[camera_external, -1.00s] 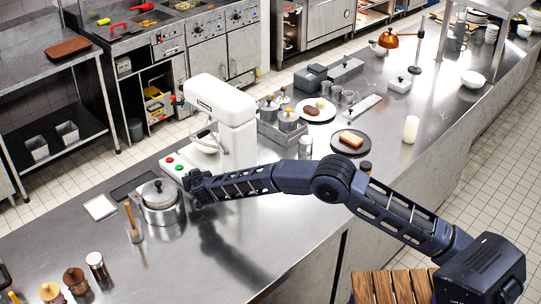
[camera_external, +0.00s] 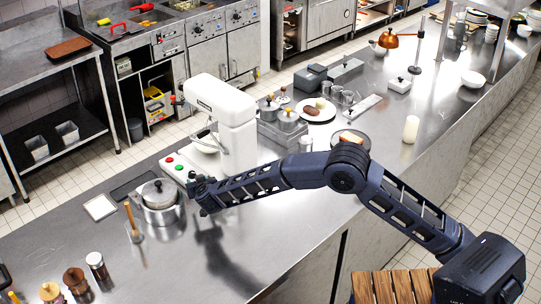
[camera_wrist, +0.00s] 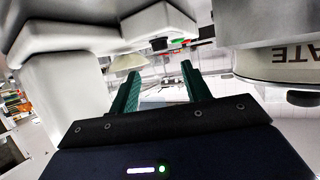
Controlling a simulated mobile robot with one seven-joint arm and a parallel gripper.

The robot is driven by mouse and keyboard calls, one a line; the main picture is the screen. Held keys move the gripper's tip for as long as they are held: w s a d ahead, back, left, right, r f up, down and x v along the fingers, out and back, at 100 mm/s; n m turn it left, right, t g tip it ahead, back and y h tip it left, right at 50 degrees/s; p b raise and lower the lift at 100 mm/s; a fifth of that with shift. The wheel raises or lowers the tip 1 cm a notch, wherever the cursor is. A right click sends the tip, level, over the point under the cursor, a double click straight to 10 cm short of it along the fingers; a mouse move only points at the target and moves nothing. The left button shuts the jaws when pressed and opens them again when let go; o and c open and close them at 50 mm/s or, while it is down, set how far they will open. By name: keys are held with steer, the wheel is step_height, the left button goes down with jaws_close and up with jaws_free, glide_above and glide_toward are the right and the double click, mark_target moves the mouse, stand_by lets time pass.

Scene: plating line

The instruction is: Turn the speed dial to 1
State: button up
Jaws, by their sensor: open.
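The white stand mixer (camera_external: 226,118) stands on the steel counter, with red and green buttons on its base (camera_external: 173,163). My gripper (camera_external: 193,184) is low beside the front end of that base, between it and the lidded steel pot (camera_external: 159,203). The wrist view appears upside down. There, my open green fingers (camera_wrist: 158,78) have nothing between them. A small dark knob (camera_wrist: 158,43), which looks like the speed dial, is on the white base beyond the fingertips, apart from them. Its setting is too small to read.
The pot also shows close at the right in the wrist view (camera_wrist: 285,62). A wooden-handled tool (camera_external: 131,222) stands in front of it. Several jars (camera_external: 75,280) are at the front left. The counter to the right of the pot is clear.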

steer(key=shift+v, duration=1.1)
